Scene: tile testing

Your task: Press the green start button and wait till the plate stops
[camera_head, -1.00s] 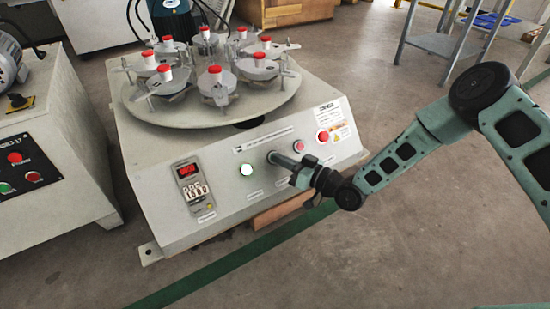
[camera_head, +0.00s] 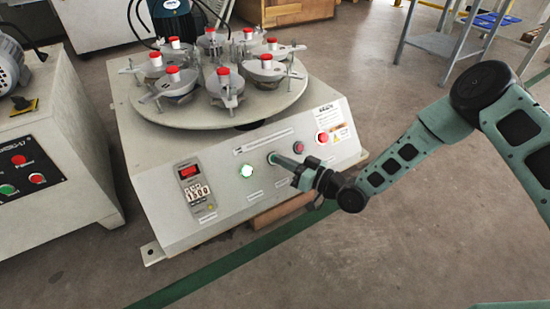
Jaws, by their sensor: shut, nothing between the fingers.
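A round plate (camera_head: 160,117) on the grey test machine carries a ring of several metal holders with red caps (camera_head: 223,72). Two red round controls (camera_head: 322,138) (camera_head: 298,148) sit to the right of the tip.
A red-lit display (camera_head: 188,172) with digits below is at the panel's left. Another grey machine (camera_head: 75,150) with its own red and green buttons stands at the left. A metal-legged table (camera_head: 440,44) is at the back right. The floor in front is clear.

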